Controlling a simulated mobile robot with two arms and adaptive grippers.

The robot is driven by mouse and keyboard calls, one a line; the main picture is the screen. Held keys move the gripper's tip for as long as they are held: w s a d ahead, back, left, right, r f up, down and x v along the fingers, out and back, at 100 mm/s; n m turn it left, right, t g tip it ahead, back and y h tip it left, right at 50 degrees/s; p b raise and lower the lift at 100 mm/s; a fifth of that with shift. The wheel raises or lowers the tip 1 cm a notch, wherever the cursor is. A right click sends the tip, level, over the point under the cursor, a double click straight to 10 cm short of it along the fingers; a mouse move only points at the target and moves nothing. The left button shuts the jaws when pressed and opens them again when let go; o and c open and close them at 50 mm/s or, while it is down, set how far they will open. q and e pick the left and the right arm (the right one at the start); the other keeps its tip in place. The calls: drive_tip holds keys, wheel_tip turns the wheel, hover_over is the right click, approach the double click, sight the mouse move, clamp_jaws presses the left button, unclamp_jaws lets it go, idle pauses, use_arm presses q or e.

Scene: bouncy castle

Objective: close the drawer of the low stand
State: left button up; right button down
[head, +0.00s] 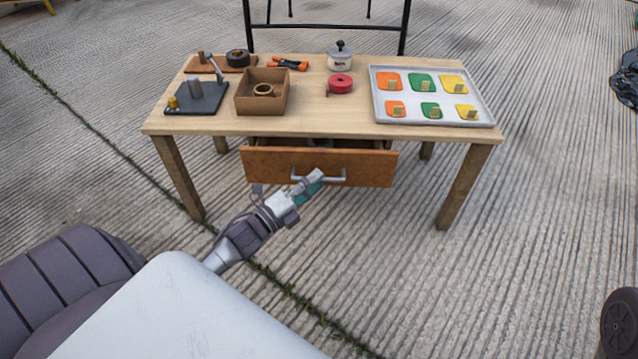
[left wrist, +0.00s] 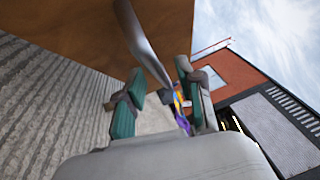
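The low stand (head: 330,124) is a wooden table with a brown drawer (head: 270,165) under its top. The drawer is partly open, with its front standing out from the top and a strip of its inside showing. A metal bar handle (head: 333,180) is on the drawer front. My left gripper (head: 313,186) is at the left part of this handle. In the left wrist view its green-padded fingers (left wrist: 158,92) are apart, with the handle bar (left wrist: 145,42) reaching between them, nearer one finger. Firm contact cannot be told. My right gripper is not in view.
The stand's top holds a tray (head: 382,95) with coloured squares, a brown box (head: 262,107), a dark plate with posts (head: 197,98), a red tape roll (head: 340,84) and a lidded pot (head: 340,60). A black frame (head: 325,26) stands behind. Open ground lies in front.

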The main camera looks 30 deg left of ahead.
use_arm(q)
drive_tip(key=shift+x, duration=0.95)
clamp_jaws()
